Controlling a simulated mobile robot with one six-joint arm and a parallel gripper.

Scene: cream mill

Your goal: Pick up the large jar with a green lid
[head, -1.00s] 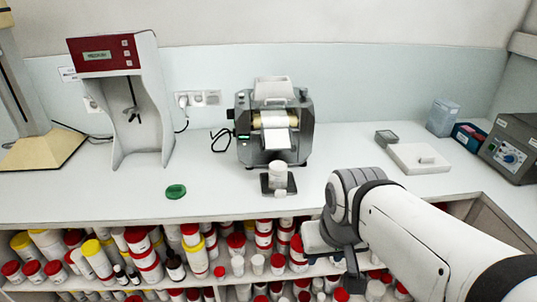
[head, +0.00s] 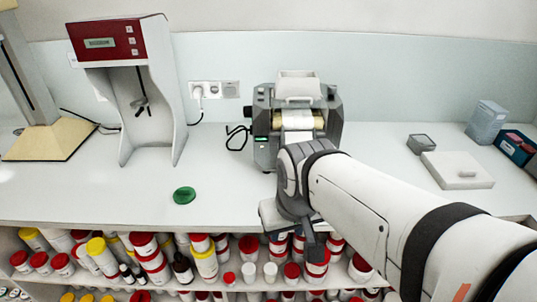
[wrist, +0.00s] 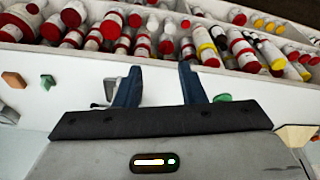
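A green lid (head: 184,195) lies flat on the white counter, left of the mill; I see no jar under it. In the wrist view a green piece, probably this lid (wrist: 223,97), shows beside the right finger. No large jar with a green lid on it can be made out. My gripper (wrist: 160,70) is open, its two dark blue fingers apart with nothing between them but bare counter. In the head view my arm covers the counter in front of the mill, and the fingers cannot be made out there.
The grey mill (head: 296,110) stands behind my arm. A red-topped stand (head: 108,42) is at left. A flat white box (head: 458,170) lies at right. Shelves below the counter hold many red- and yellow-lidded jars (head: 203,262). Counter around the green lid is clear.

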